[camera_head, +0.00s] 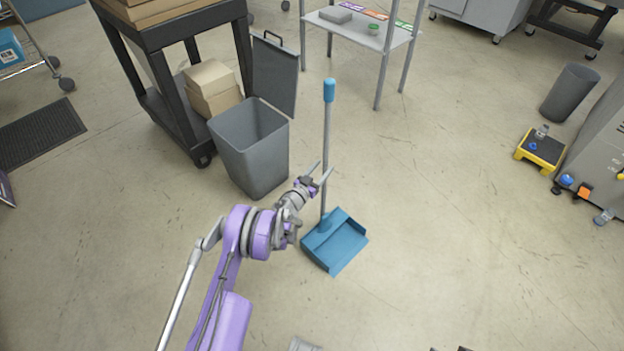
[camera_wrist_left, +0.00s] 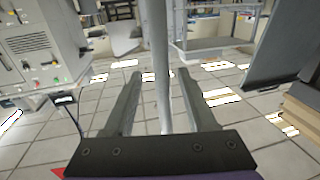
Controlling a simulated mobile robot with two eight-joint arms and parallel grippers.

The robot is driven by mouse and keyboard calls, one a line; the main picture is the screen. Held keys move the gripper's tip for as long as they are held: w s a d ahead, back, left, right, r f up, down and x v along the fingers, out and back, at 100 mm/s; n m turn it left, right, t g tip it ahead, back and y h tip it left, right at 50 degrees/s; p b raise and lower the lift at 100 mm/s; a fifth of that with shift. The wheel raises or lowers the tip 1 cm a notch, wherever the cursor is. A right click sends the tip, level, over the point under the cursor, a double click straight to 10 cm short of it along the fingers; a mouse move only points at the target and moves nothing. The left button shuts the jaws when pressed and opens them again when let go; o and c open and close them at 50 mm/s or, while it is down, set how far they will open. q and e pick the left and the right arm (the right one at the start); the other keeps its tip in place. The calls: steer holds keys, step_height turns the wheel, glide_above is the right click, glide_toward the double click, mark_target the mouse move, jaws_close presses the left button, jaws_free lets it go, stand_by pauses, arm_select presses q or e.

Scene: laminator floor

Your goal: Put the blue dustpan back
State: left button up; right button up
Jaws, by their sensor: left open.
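The blue dustpan (camera_head: 336,242) stands on the floor in the middle of the head view. Its long grey pole (camera_head: 326,130) rises upright to a blue grip (camera_head: 329,90). My left gripper (camera_head: 321,173) is open at the lower half of the pole. In the left wrist view the pole (camera_wrist_left: 155,50) stands between the two open fingers (camera_wrist_left: 158,95), with gaps on both sides. The pan itself does not show in the wrist view.
A grey bin (camera_head: 250,155) with its lid raised stands just left of the pole. Behind it is a dark cart (camera_head: 162,100) with cardboard boxes. A light shelf table (camera_head: 355,30) stands behind. A yellow step (camera_head: 541,150) is at right. The floor right of the dustpan is clear.

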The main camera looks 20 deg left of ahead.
arm_select(q)
steer(key=s+a, duration=0.2)
steer(key=s, duration=0.7)
step_height(320, 180, up, 12)
steer(key=w+r+n+y, duration=0.1)
steer(key=n+y, duration=0.1)
steer(key=y, duration=0.2)
steer(key=s+d+r+n+g+y, duration=0.25)
steer(key=s+r+g, duration=0.25)
steer(key=s+r, duration=0.25)
steer(key=s+d+m+g+h, duration=0.1)
steer(key=s+d, duration=0.3)
steer(key=s, duration=0.7)
steer(key=s+d+f+m+g+h, duration=0.1)
steer(key=s+d+g, duration=0.2)
steer(key=s, duration=0.8)
steer(key=s+d+m+g+h, duration=0.1)
steer(key=s+d+g, duration=0.3)
steer(key=s, duration=0.7)
steer(key=shift+d+f+h, duration=0.3)
steer(key=shift+f+h, duration=0.05)
